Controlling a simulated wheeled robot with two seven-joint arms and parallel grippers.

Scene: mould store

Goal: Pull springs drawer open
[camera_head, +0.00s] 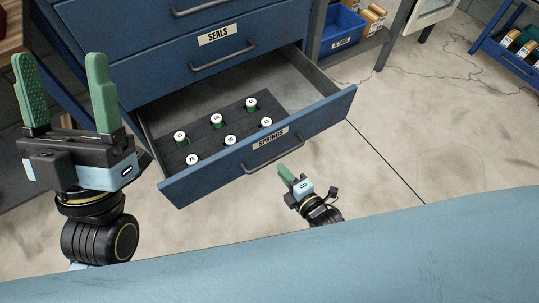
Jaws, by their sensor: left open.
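The blue springs drawer (318,122) is pulled well out of the cabinet, and its inside shows. Its front carries a label reading SPRINGS (271,138) and a dark bar handle (272,160). A dark insert (203,137) inside holds several green cylinders with white numbered tops. My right gripper (287,173) is just below and in front of the handle, seemingly apart from it. Its green fingers overlap in this view, so their opening is unclear. My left gripper (61,65) is raised at the left, fingers wide apart and empty, away from the drawer.
Above is the closed seals drawer (240,52) with its own handle. A blue bin (341,28) and small boxes stand on a shelf behind. A rack (510,52) is at the upper right, with cables on the floor. The floor right of the drawer is clear.

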